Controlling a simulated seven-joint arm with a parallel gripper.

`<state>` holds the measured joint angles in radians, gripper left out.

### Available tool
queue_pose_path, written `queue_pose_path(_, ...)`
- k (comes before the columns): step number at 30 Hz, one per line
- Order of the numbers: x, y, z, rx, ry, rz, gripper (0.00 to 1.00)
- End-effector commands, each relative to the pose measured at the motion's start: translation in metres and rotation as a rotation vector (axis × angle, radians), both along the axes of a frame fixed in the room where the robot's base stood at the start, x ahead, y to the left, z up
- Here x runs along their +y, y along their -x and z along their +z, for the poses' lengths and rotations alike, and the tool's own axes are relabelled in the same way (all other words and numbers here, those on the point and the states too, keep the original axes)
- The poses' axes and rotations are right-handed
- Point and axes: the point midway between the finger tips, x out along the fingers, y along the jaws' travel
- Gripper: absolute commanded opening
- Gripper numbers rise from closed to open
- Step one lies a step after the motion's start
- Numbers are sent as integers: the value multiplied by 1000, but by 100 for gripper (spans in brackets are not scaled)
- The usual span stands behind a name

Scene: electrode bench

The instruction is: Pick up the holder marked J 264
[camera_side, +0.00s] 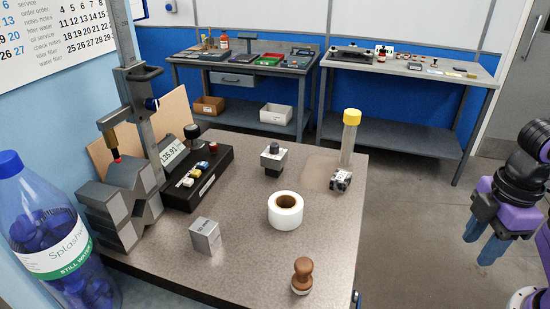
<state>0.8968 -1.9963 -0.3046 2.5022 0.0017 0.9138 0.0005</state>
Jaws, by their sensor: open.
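No mark clearly reading J 264 can be made out. A dark grey block with a black knob (273,161) and a pale label stands upright at the back middle of the bench. A small dark block with a white marked face (341,180) sits at the back right, by a clear tube with a yellow cap. A light grey metal cube (205,236) with small dark lettering stands at the front left. I cannot tell which one is the holder named. My gripper (484,238), with blue fingers, is open and empty at the far right, beyond the bench's right edge.
A white tape roll (286,212) and brown-handled stamp (302,275) stand on the bench (245,270). The yellow-capped tube (349,138) rises at the back right. A height gauge, grey V-blocks (118,215) and black control box (199,178) fill the left. A bottle (50,235) stands front left.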

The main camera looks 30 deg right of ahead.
Motion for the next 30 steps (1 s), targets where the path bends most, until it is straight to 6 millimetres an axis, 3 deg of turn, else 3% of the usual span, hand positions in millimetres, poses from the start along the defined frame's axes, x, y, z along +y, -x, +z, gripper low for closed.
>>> queue_pose_path(5, 0, 0, 0, 0, 0, 0, 46)
queue_pose_path(8, 0, 0, 0, 0, 0, 0, 77)
queue_pose_path(19, 6, -8, 2, -7, 16, 29, 77)
queue_pose_path(23, 25, -34, 10, -37, 82, 137, 77)
queue_pose_path(30, 87, -109, 31, -115, 291, 429, 77)
